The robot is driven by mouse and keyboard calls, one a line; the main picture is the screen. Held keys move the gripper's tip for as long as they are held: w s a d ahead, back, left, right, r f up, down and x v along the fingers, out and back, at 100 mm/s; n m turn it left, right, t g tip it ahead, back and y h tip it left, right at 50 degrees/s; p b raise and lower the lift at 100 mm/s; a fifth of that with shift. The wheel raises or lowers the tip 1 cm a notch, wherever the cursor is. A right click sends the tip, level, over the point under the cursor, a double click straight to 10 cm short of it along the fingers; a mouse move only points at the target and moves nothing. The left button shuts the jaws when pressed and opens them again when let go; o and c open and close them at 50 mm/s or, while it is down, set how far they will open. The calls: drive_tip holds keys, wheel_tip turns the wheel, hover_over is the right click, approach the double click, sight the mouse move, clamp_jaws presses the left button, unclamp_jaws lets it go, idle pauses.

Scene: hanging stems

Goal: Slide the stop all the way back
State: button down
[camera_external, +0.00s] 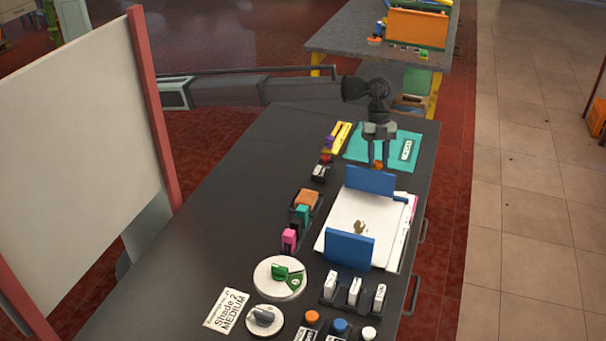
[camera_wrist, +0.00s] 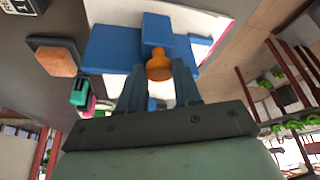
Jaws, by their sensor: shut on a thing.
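A blue upright stop (camera_external: 369,180) stands across the far end of a stack of white paper (camera_external: 352,218). An orange knob (camera_external: 378,164) is on its far side; in the wrist view the knob (camera_wrist: 158,66) sits on a blue block (camera_wrist: 157,28) joined to the blue plate (camera_wrist: 108,50). My gripper (camera_external: 378,158) points down behind the stop, shut on the orange knob with one finger on each side. A second blue upright plate (camera_external: 349,249) stands at the near end of the paper. The knob's stem is partly hidden by my fingers.
A teal mat (camera_external: 360,146) lies beyond the stop. Left are a yellow item (camera_external: 337,137), an orange-topped block (camera_external: 307,198) and a pink switch (camera_external: 289,238). White rockers (camera_external: 354,290) and a round green-handled dial (camera_external: 280,277) are nearer. The dark table's left part is bare.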

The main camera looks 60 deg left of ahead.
drive_tip(key=shift+w, duration=0.1)
drive_tip(key=c, duration=1.1)
unclamp_jaws()
drive_tip(key=v, duration=1.4)
drive_tip(key=shift+a+f, duration=0.1)
